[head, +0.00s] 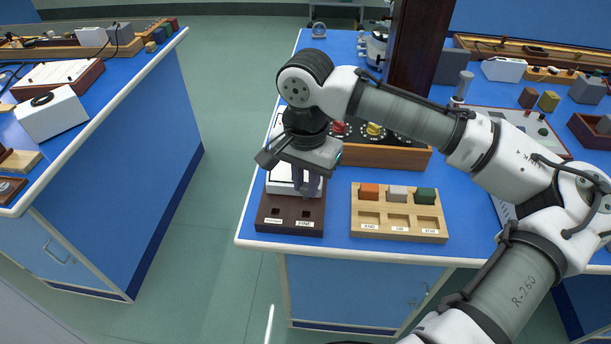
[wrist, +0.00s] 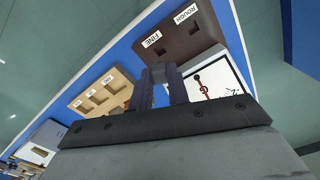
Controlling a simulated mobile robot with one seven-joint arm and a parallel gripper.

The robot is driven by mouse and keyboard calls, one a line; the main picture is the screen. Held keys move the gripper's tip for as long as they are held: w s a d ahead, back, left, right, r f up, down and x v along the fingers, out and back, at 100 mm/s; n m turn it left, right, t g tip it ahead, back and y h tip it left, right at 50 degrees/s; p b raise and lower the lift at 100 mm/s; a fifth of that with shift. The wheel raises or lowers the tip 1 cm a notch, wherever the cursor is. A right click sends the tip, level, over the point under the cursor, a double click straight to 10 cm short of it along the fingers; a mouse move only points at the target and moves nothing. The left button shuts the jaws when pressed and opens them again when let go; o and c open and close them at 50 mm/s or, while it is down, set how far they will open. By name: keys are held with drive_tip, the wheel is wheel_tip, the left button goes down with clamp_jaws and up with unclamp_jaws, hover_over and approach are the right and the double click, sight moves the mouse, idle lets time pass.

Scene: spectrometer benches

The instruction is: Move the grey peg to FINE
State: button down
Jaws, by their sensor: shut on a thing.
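The dark brown block (head: 291,228) stands at the front left corner of the middle bench. It has two square holes, the left one labelled ROUGH and the right one FINE (head: 304,223). In the wrist view the block (wrist: 203,38) shows the FINE label (wrist: 152,40) and the ROUGH label (wrist: 186,14). My gripper (head: 307,192) points down over the back of the block, close to the FINE hole. In the wrist view my gripper (wrist: 162,78) is shut on the grey peg (wrist: 159,73), mostly hidden between the fingers. Both holes look empty.
A wooden tray (head: 400,229) with orange, grey and green blocks stands to the right. A wooden box with red and yellow knobs (head: 385,156) and a white-topped item (head: 280,179) stand behind. The bench's front edge is close to the block.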

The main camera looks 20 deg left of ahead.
sight(306, 198)
drive_tip(key=shift+f+b, duration=2.3)
drive_tip(key=shift+f, duration=0.05)
drive_tip(key=shift+f+b, duration=0.35)
drive_tip(key=shift+f, duration=0.55)
drive_tip(key=c, duration=1.3)
unclamp_jaws()
drive_tip(key=shift+o, duration=0.2)
wheel_tip(306, 198, up, 14)
drive_tip(key=shift+f, duration=0.1)
drive_tip(key=shift+s, duration=0.1)
